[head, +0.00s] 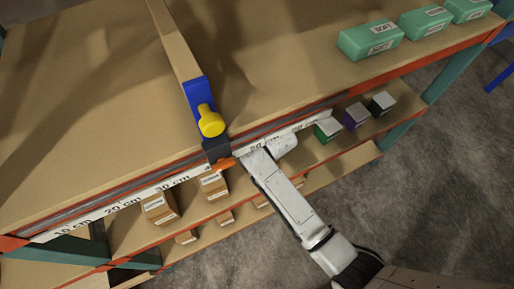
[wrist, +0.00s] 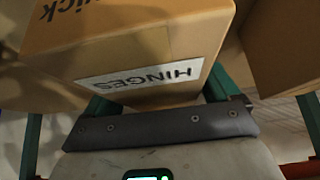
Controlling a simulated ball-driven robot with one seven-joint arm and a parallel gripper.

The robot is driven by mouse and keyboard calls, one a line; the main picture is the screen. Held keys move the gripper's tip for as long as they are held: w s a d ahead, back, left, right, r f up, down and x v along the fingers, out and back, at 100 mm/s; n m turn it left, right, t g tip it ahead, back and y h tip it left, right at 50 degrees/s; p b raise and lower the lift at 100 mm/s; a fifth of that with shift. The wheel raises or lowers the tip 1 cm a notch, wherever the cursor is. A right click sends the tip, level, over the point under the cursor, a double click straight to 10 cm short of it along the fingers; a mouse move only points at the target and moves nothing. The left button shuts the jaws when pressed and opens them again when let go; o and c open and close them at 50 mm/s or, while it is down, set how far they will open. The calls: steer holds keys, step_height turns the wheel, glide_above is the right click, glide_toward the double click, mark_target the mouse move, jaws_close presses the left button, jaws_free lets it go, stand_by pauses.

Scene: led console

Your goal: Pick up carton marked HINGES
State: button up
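The carton marked HINGES (wrist: 150,48) is a brown box that fills the upper middle of the wrist view. Its white label shows upside down, close in front of my gripper (wrist: 156,98). Green finger-like parts show at the carton's lower left and right, beyond the dark grey bar. I cannot tell whether they press on the carton. In the head view my white arm reaches in at the bench's front edge, and the gripper end is hidden there. I cannot read which carton in the head view says HINGES.
Brown cartons (head: 160,207) and (head: 213,185) stand on the shelf below the bench top (head: 90,100). Another carton (wrist: 283,50) is close at right in the wrist view. A yellow knob (head: 211,122) on a blue block sits at the bench edge. Green boxes (head: 370,40) stand on top.

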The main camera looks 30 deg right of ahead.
steer(key=c, duration=1.5)
steer(key=shift+r, duration=0.1)
steer(key=shift+c, duration=0.5)
